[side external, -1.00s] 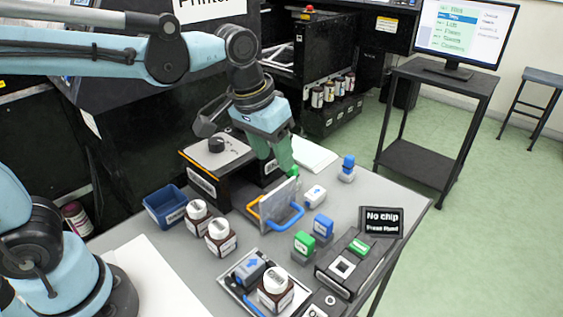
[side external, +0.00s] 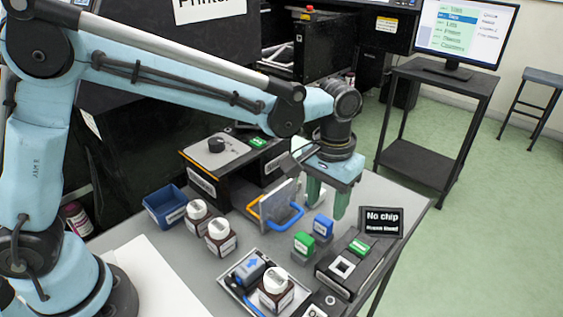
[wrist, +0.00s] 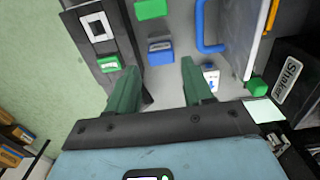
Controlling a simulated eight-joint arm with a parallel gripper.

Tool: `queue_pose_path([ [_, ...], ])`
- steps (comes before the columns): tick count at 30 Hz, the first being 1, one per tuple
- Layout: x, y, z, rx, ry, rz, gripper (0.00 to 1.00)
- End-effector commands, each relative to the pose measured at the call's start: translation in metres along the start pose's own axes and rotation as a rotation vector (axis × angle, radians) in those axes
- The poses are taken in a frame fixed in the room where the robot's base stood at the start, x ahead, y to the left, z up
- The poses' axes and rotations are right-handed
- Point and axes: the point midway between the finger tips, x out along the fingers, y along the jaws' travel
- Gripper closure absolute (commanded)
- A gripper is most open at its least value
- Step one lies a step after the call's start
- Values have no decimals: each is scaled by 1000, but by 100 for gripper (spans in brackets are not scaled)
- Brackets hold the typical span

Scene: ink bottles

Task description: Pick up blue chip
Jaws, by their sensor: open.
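The blue chip (side external: 322,226) stands upright in a small grey holder on the grey table, beside a green chip (side external: 304,242) in a similar holder. In the wrist view the blue chip (wrist: 160,50) lies just beyond my fingertips, roughly between them in the picture. My gripper (side external: 328,203) points down above the table behind the blue chip, with its two green fingers apart and nothing between them. It also shows in the wrist view (wrist: 158,72). A white block with a blue arrow (wrist: 210,76) is by the right finger in the wrist view; my gripper hides it in the side view.
A black reader (side external: 345,267) with a green chip (side external: 360,246) and a "No chip" display (side external: 382,221) stand at the right. A clear panel with a blue handle (side external: 285,220) is close on the left. Bottles, a blue bin (side external: 165,206) and a tray (side external: 240,290) are farther left.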

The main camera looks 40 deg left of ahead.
Motion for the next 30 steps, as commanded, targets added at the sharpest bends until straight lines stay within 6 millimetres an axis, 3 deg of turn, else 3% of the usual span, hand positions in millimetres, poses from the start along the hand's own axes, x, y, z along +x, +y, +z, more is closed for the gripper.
queue_pose_path([
  [8,19,0,0,0,1,0,49],
  [18,61,-1,0,0,1,0,49],
  [27,65,-1,1,0,1,0,49],
  [30,65,-1,1,0,1,0,63],
])
